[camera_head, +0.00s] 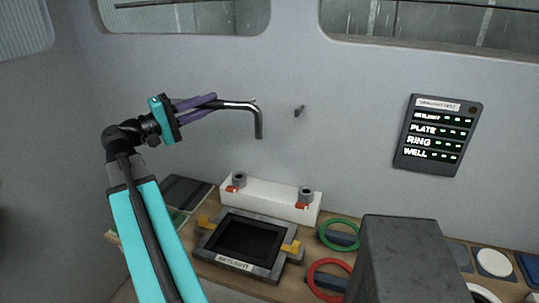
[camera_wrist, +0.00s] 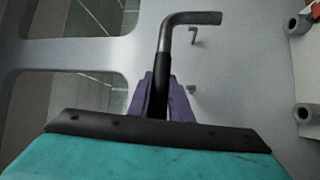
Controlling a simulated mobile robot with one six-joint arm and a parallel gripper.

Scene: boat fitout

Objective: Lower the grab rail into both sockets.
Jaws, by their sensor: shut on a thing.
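The grab rail (camera_head: 240,104) is a metal bar whose right end bends down. It shows in the wrist view (camera_wrist: 166,45) with a dark sleeve near the fingers. My gripper (camera_head: 212,100) is shut on it with purple fingers (camera_wrist: 163,95). The rail's other end is hidden by the gripper. The left socket (camera_head: 239,179) and right socket (camera_head: 306,195) are dark, upright cylinders on a white block (camera_head: 272,201). The rail is held well above them, apart from both. Both sockets also show at the wrist view's right edge (camera_wrist: 298,24) (camera_wrist: 304,113).
A skylight frame (camera_head: 213,249) with yellow tabs lies before the white block. A green ring (camera_head: 324,228) and red ring (camera_head: 312,283) lie to the right. A tall grey box (camera_head: 400,265) stands in front. A dark hook (camera_head: 299,111) juts from the wall. A lit panel (camera_head: 438,135) hangs right.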

